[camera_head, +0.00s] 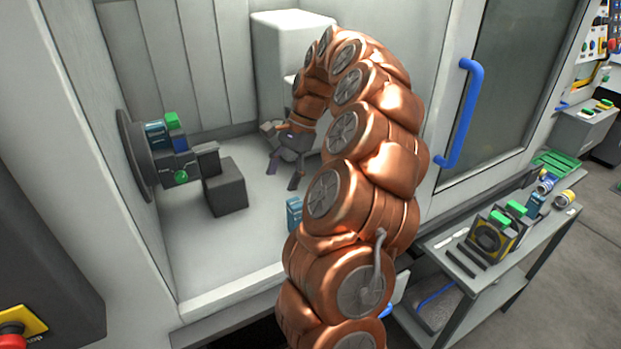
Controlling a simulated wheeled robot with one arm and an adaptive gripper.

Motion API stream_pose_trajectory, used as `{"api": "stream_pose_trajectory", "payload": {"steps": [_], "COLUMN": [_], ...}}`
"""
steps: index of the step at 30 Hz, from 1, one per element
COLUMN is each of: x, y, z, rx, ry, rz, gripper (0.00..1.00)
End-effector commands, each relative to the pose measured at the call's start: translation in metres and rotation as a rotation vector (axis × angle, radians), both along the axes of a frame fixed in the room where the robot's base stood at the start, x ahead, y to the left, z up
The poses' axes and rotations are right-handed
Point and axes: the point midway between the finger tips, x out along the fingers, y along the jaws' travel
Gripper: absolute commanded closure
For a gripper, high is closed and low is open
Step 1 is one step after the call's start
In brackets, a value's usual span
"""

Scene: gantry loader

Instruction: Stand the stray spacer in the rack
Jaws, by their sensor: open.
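My gripper (283,174) is open inside the machine enclosure, pointing down over the pale floor, with nothing seen between its fingers. A small blue block (294,213) stands on the enclosure floor, right of and nearer than my gripper and apart from it; my arm hides part of it. It may be the stray spacer, but I cannot tell for sure. A dark holder with green-topped parts (490,236) stands on the side bench at right; I cannot tell if it is the rack. Another blue block (535,204) is beside it.
A round chuck (137,155) with dark jaws and blue and green pieces projects from the left wall. A dark block (227,187) sits below it. A white housing (285,35) is behind. The door has a blue handle (462,110). The grey bench (470,288) holds small cans.

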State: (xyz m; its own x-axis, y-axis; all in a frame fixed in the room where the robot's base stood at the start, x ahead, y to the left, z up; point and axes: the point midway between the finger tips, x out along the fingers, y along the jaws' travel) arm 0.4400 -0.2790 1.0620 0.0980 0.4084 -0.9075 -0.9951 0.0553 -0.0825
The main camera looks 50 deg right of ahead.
Motion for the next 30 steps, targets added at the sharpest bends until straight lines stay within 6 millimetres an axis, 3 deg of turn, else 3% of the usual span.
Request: {"api": "stream_pose_trajectory", "payload": {"steps": [1, 3, 9, 17, 30], "x": [-0.003, -0.009, -0.020, -0.020, -0.014], "y": [-0.021, -0.040, -0.070, -0.068, -0.047], "z": [-0.010, -0.020, -0.032, -0.041, -0.084], "rx": [0.010, 0.021, 0.039, 0.041, 0.043], "ry": [0.016, 0.041, 0.074, 0.077, 0.080], "rz": [-0.074, -0.152, -0.272, -0.282, -0.276], "gripper": [0.33, 0.33, 0.33, 0.33, 0.33]}}
